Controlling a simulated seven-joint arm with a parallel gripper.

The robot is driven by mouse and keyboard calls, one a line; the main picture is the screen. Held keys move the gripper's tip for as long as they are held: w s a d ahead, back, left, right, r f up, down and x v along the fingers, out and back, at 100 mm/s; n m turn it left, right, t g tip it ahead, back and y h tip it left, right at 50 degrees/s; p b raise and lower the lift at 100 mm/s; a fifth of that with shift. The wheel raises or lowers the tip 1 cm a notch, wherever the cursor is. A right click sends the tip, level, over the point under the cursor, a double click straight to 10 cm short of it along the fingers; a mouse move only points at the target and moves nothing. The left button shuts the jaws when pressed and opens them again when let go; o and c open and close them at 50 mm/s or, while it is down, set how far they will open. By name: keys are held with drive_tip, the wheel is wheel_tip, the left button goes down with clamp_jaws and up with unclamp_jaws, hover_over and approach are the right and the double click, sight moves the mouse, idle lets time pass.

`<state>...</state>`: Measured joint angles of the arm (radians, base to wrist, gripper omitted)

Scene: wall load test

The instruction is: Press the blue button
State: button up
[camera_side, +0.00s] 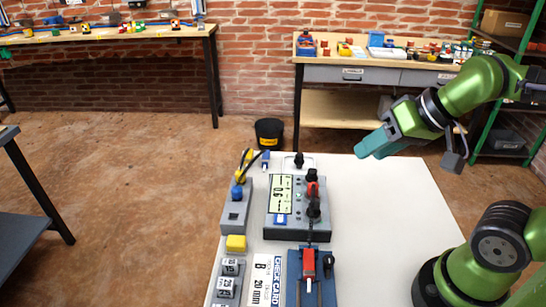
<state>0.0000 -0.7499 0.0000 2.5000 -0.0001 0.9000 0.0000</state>
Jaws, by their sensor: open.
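My gripper (364,150) is teal-green and hangs in the air over the back right part of the white table, with nothing visible in it. It is to the right of and apart from the grey test instrument (294,207), which has a lit display. A small blue patch (281,219) shows on the instrument's face below the display; it may be the blue button. A round blue piece (237,191) sits on the grey box (234,212) to the left, and it may be a plug or a button. The gap between the fingers is too small to make out.
The white table (385,215) is bare to the right of the instrument. A red-and-blue fixture (311,277), a check card (265,281), a yellow block (236,243) and grey weights (229,277) lie in front. A red-and-black lead (313,195) rises from the instrument.

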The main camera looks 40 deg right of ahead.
clamp_jaws()
idle(1.5)
